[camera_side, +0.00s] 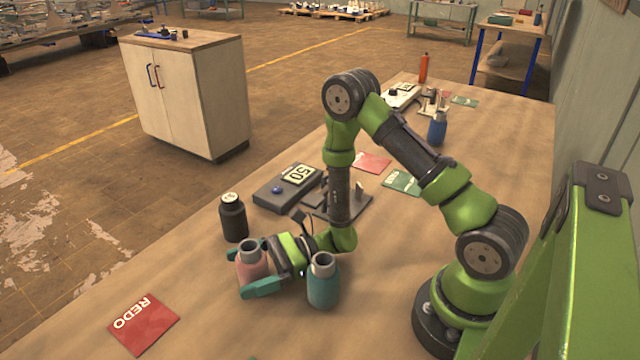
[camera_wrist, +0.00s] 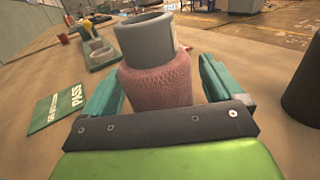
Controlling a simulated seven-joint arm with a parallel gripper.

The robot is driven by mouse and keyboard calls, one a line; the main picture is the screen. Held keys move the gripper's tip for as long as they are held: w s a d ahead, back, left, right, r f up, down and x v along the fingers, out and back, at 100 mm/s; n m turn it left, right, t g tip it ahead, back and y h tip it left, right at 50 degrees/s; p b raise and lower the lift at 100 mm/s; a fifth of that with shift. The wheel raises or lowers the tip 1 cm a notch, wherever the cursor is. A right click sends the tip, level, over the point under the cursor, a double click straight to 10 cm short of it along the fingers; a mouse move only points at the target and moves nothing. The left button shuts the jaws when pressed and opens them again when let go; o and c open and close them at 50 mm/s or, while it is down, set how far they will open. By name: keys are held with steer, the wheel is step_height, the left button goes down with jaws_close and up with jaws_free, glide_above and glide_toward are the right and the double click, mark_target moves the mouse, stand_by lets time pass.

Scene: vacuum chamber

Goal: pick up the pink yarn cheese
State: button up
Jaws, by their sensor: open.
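A pink yarn-covered piece (camera_side: 251,268) with a grey open neck stands on the table in the side view. In the wrist view the pink yarn piece (camera_wrist: 158,84) shows its knitted surface between my fingers. My gripper (camera_side: 262,270) lies low and sideways, with its teal fingers on either side of the pink piece. The fingers (camera_wrist: 158,92) are open, and a gap shows beside the yarn at the right finger. The lower part of the pink piece is hidden behind my gripper's palm in the wrist view.
A black bottle (camera_side: 233,217) stands just behind the pink piece.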

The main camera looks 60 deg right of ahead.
steer(key=shift+w+a, duration=0.15)
steer(key=shift+a, duration=0.15)
steer(key=shift+c, duration=0.4)
steer(key=c, duration=1)
